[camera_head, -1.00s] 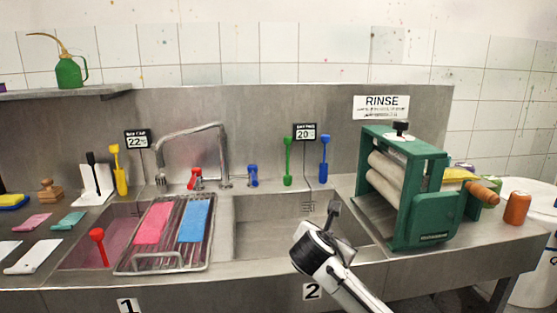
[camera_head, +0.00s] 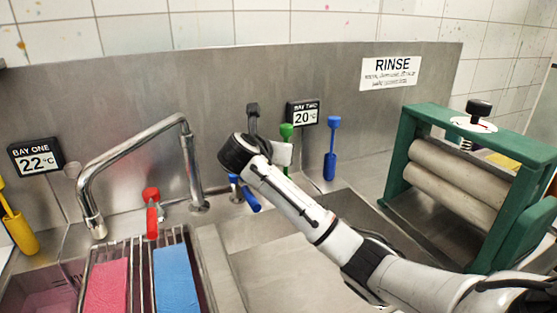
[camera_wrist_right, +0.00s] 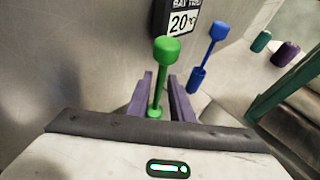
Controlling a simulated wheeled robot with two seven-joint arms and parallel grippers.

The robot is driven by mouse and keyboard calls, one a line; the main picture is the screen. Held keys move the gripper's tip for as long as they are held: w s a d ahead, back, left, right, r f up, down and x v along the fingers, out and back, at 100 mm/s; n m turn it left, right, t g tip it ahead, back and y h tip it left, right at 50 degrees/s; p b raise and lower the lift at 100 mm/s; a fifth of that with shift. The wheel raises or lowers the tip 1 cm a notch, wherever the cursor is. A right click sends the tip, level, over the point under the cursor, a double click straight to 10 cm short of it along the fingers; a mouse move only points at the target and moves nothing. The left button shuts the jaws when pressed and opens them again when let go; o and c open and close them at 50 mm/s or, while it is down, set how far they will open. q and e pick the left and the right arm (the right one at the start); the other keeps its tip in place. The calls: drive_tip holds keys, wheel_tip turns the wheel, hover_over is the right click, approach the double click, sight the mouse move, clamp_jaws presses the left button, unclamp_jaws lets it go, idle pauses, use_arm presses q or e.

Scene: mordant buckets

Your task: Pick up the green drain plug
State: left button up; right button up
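The green drain plug (camera_head: 287,131), a stem with a rounded knob on top, stands upright on the back ledge by the wall, below the BAY TWO sign. My right arm hides its lower part in the head view. In the right wrist view the whole plug (camera_wrist_right: 165,50) shows, with a small round foot at its base. My right gripper (camera_wrist_right: 160,82) is open, its two purple fingers on either side of the green stem, with gaps visible. I cannot tell whether either finger touches it. My left gripper is not in view.
A similar blue plug (camera_head: 331,147) stands just right of the green one. The BAY TWO sign (camera_head: 304,114) is close behind. The green-framed wringer (camera_head: 487,252) stands at the right. The faucet (camera_head: 186,165) and red tap (camera_head: 151,207) are left.

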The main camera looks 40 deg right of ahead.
drive_tip(key=x, duration=0.7)
drive_tip(key=shift+f, duration=0.35)
drive_tip(key=shift+d, duration=0.1)
clamp_jaws()
